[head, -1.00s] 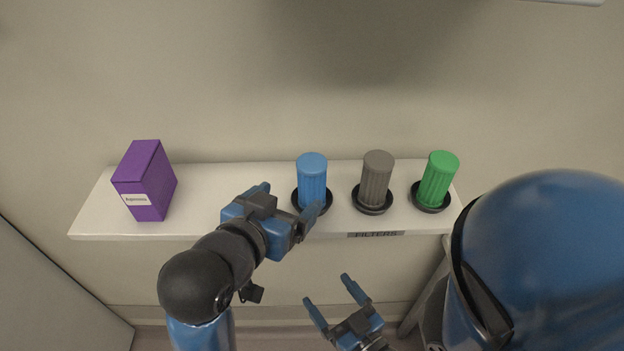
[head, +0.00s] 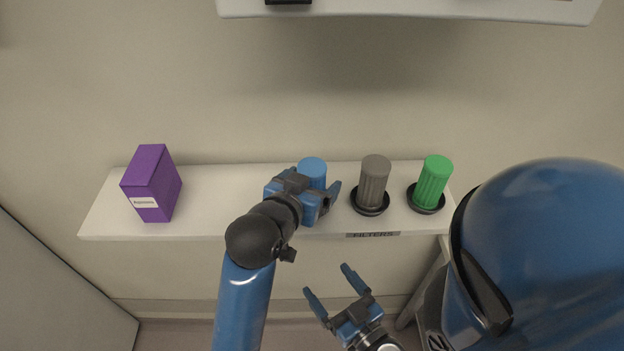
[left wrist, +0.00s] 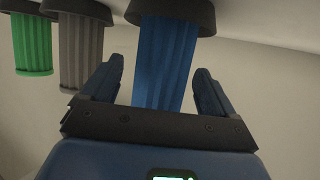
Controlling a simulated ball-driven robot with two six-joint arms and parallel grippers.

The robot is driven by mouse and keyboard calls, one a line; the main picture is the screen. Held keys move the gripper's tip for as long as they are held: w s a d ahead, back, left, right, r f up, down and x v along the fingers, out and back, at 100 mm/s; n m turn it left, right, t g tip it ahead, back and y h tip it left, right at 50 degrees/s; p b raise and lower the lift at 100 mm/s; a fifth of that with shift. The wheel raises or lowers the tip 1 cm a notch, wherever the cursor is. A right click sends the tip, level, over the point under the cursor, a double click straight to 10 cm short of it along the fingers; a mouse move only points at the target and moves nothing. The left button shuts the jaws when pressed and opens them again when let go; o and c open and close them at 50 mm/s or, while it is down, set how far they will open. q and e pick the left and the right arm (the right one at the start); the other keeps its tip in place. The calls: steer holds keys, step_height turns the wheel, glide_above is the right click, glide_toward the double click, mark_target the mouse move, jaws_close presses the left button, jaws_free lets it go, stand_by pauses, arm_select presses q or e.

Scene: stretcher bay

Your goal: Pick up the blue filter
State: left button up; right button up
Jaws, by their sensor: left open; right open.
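The blue filter (head: 312,170) stands upright on the shelf, mostly hidden behind my left gripper in the head view. My left gripper (head: 318,184) is open in front of it. In the left wrist view the ribbed blue filter (left wrist: 163,62) hangs upside down from its dark holder (left wrist: 172,10). Its free end lies between the two open fingers of the left gripper (left wrist: 155,85), with a gap visible on at least the right side. My right gripper (head: 328,280) is open and empty, below the shelf's front edge.
A grey filter (head: 374,180) and a green filter (head: 434,181) stand in dark round holders to the right. A purple box (head: 152,183) stands at the left of the white shelf (head: 220,200). A label (head: 373,235) is on the front edge. Shelf between box and gripper is clear.

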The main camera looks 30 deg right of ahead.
arm_select(q)
steer(key=shift+w+d+f, duration=0.1)
steer(key=shift+w+d, duration=0.05)
steer(key=shift+d, duration=0.1)
steer(key=c, duration=1.1)
steer(key=shift+c, duration=0.2)
